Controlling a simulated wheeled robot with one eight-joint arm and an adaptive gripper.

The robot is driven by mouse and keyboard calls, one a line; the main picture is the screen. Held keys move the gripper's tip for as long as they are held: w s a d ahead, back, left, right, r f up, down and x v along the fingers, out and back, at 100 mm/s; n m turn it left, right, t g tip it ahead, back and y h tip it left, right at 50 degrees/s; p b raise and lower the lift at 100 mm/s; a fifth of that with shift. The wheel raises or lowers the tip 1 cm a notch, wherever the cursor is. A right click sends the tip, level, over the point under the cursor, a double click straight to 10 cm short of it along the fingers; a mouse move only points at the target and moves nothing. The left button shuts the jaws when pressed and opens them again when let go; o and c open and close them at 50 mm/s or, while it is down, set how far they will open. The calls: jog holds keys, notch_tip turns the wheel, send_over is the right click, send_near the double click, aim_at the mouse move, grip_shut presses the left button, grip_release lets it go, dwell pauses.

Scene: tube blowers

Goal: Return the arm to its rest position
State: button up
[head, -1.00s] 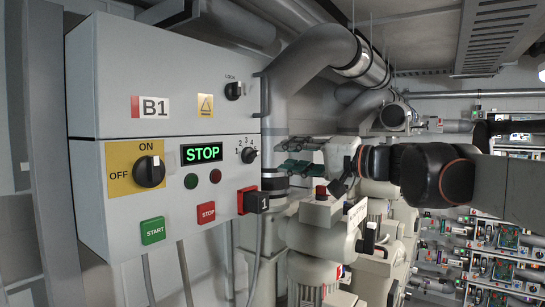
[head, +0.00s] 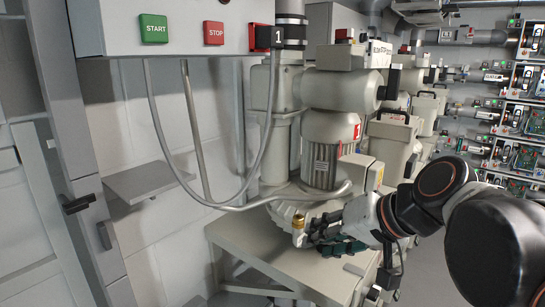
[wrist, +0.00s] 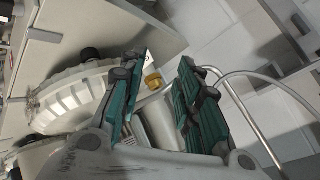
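My arm reaches in from the right in the head view, low beside the blower machines. My gripper (head: 328,238) has dark and green fingers and points left over the front of a beige base cabinet. The wrist view shows the two green fingers of my gripper (wrist: 160,72) standing apart with a clear gap. A brass fitting (head: 298,223) on a pale stub is just left of the fingertips in the head view. It shows between and beyond the fingers in the wrist view (wrist: 153,80), with no visible grip on it.
A control box with a green START button (head: 154,29) and red STOP button (head: 213,33) hangs above left. Grey hoses (head: 163,140) loop below it. A blower motor (head: 330,135) stands behind my gripper. A small wall shelf (head: 146,180) is at left. Grey floor (head: 440,275) shows at right.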

jog(key=s+d+f+h+b, duration=0.2)
jog(key=s+d+f+b, duration=0.1)
jog(key=f, duration=0.5)
jog(key=s+d+f+n+h+b, duration=0.1)
jog(key=s+d+f+h+b, duration=0.1)
jog(key=f, duration=0.7)
jog(key=s+d+f+h+b, duration=0.2)
jog(key=s+d+f+b, duration=0.2)
jog(key=f+b, duration=0.2)
notch_tip(320, 180, down, 2)
jog(key=shift+s+d+f+n, duration=0.2)
jog(key=shift+s+d+n, duration=0.1)
jog(key=shift+s+d, duration=0.1)
